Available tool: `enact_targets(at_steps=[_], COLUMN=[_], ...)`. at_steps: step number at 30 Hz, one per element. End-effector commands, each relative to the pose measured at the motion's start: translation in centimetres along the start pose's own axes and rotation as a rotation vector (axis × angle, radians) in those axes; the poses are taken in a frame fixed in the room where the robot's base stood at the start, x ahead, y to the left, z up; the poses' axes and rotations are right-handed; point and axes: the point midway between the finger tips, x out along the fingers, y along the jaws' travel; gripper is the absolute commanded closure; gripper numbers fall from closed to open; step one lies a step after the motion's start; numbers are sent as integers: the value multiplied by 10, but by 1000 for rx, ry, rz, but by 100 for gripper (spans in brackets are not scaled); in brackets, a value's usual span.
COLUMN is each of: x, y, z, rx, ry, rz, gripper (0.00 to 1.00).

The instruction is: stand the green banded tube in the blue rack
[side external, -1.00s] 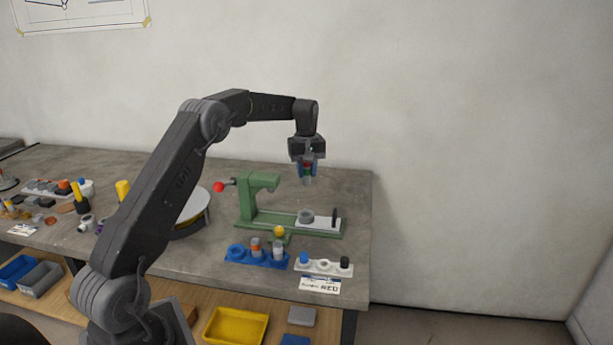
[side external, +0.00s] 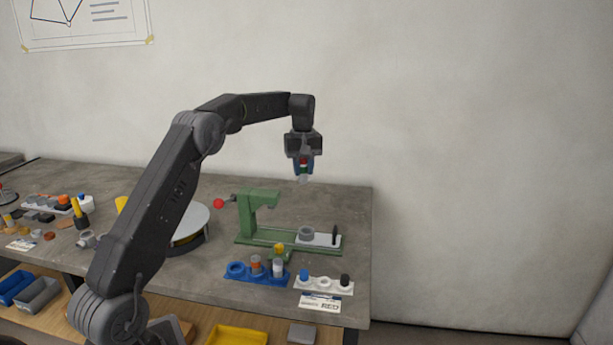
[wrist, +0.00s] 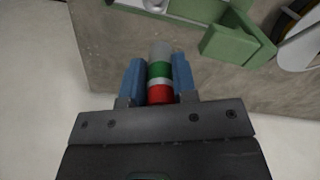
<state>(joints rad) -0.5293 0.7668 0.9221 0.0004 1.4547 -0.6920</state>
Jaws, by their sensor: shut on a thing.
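My gripper (side external: 303,168) is up in the air above the back right of the bench, shut on a tube. In the wrist view the tube (wrist: 160,70) sits between the two blue fingers, with a red end nearest the gripper, a white band, a green band and a clear grey far end. The blue rack (side external: 236,272) lies at the front of the bench, well below and left of my gripper. Its left hole looks empty. A tube with an orange band and a tube with a white part stand in its other places.
A green jig (side external: 258,215) with a red-knobbed lever stands between my gripper and the blue rack. A white rack (side external: 338,290) with blue and black pieces sits right of the blue rack. A round turntable (side external: 190,225) is at left. Bare bench lies behind the jig.

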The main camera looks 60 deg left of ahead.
Motion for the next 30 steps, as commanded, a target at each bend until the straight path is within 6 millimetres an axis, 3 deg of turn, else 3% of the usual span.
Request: enact_targets(at_steps=[8, 13, 21, 30], x=[-9, -13, -13, -4], y=[-35, -70, -144, -190], z=[2, 9, 40, 72], rx=[-2, -5, -4, -1], ry=[3, 2, 3, 3], rz=[3, 2, 3, 2], gripper=[98, 98, 98, 98])
